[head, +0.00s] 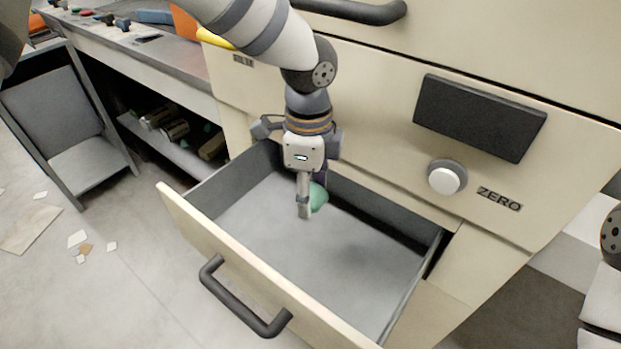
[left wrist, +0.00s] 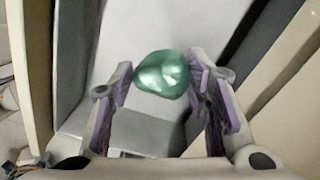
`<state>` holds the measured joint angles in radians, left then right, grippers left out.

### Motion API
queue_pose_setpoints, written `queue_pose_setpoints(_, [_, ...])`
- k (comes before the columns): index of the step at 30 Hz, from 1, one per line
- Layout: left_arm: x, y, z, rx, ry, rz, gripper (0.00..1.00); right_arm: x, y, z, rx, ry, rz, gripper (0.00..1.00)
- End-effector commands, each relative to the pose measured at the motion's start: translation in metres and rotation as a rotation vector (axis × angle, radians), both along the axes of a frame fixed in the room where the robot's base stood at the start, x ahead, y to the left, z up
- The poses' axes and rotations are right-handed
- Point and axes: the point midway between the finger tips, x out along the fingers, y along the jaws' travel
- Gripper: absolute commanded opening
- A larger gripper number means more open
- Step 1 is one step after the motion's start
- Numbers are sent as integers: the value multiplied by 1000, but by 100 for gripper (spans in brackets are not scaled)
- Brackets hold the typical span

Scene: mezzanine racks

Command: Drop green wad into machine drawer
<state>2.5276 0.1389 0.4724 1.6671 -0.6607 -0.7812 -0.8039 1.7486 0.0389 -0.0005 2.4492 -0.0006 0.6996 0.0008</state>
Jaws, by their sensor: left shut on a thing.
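The green wad (head: 318,197) is a shiny, rounded lump. My left gripper (head: 305,212) is shut on it, inside the outline of the open machine drawer (head: 345,263). In the left wrist view the wad (left wrist: 162,75) sits between the two fingertips of the left gripper (left wrist: 163,85), with the drawer's grey floor (left wrist: 150,28) behind it. In the head view a finger hides part of the wad. I cannot tell whether the wad touches the drawer floor. The drawer is pulled out and its visible floor is bare. The right gripper is out of view.
The cream machine front has a dark panel (head: 479,117), a white knob (head: 444,180) and a ZERO label. The drawer's black handle (head: 240,300) faces the front. A grey workbench (head: 160,62) with small items stands at left. Scraps (head: 77,239) lie on the floor.

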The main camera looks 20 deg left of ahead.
Motion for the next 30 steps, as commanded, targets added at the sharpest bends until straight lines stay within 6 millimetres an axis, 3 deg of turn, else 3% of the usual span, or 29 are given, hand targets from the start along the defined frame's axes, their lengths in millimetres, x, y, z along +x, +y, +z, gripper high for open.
queue_pose_setpoints(5, [0,0,2,0,-3,0,28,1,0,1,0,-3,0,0])
queue_pose_setpoints(6, [0,0,2,0,-3,0,48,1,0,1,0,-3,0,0])
queue_pose_setpoints(9, [0,0,2,0,-3,0,67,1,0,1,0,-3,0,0])
queue_pose_setpoints(23, [0,0,4,0,-4,0,67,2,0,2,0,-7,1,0])
queue_pose_setpoints(26, [1,0,20,0,-11,1,67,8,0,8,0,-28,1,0])
queue_pose_setpoints(30, [2,0,58,-1,-21,1,67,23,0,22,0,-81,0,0])
